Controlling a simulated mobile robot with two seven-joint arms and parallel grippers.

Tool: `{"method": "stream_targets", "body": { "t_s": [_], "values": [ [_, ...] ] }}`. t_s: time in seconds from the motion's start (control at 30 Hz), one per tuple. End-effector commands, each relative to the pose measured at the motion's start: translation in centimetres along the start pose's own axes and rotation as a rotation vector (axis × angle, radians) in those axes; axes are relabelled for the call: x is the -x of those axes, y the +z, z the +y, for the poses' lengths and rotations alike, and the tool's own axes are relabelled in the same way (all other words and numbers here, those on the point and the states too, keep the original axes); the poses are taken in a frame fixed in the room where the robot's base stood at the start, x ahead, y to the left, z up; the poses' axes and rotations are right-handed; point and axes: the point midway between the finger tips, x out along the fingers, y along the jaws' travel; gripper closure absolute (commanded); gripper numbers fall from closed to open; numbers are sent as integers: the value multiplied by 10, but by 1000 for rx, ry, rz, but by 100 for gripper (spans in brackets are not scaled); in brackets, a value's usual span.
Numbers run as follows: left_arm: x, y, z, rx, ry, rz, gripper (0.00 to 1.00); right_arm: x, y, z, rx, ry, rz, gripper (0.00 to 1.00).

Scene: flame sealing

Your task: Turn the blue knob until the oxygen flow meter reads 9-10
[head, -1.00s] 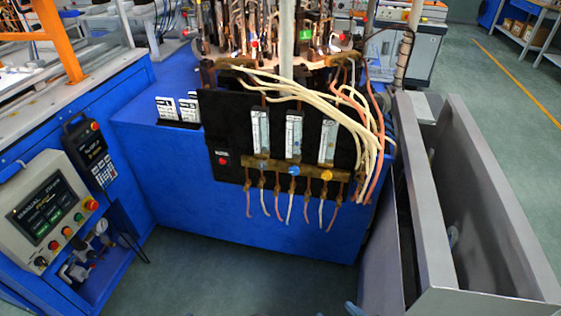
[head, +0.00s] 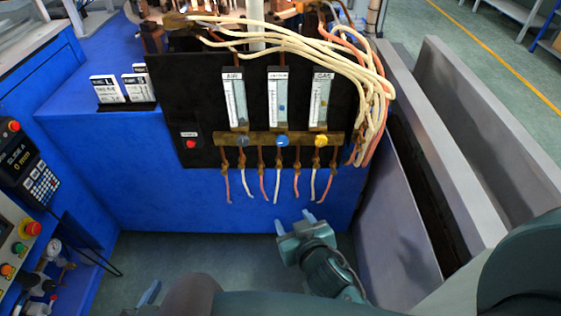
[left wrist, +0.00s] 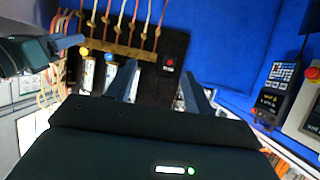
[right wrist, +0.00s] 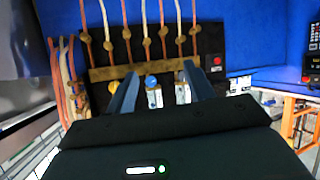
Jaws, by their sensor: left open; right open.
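The blue knob (head: 281,141) sits on the brass bar below the middle flow meter (head: 279,98), on the black panel. This meter has a blue marker in its lower half; its number is too small to read. My right gripper (head: 294,220) is open and empty, below the panel. In the right wrist view the blue knob (right wrist: 151,81) shows between its fingers, beyond the tips and apart from them. My left gripper (left wrist: 162,85) is open and empty in its own wrist view, with the blue knob (left wrist: 110,56) left of its fingers. Only a fingertip of it shows in the head view.
An AIR meter (head: 235,99) with a dark knob and a GAS meter (head: 319,98) with a yellow knob (head: 320,141) flank the middle one. Thin hoses hang under the brass bar (head: 262,139). Cream and orange hoses drape at right, by a grey metal bin (head: 440,130).

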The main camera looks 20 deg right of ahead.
Motion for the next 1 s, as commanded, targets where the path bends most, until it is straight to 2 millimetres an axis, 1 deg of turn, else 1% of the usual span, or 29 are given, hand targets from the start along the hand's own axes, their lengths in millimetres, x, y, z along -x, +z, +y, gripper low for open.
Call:
{"method": "stream_targets", "body": {
  "t_s": [0.03,0.1,0.2,0.3,0.4,0.53,0.63,0.77,1.0],
  "values": [
    [-12,23,1,-7,6,29,48,-30,8,-1,-9,49,55,47],
    [-16,29,3,-13,13,66,48,-52,-4,1,-28,119,133,47],
    [-18,35,4,-16,17,105,48,-71,-24,5,-64,205,249,47],
    [-16,39,2,-12,11,126,48,-78,-43,8,-109,266,350,47],
    [-14,39,0,-7,5,135,48,-79,-57,10,-143,302,417,47],
    [-12,37,0,-4,2,138,48,-80,-67,12,-160,318,451,47],
    [-10,35,-1,-2,0,139,48,-88,-74,16,-158,320,453,47],
    [-8,33,-1,3,-1,140,48,-107,-83,24,-156,319,453,47],
    [-7,32,-2,9,-3,142,48,-151,-103,41,-156,319,451,47]
  ]
}}
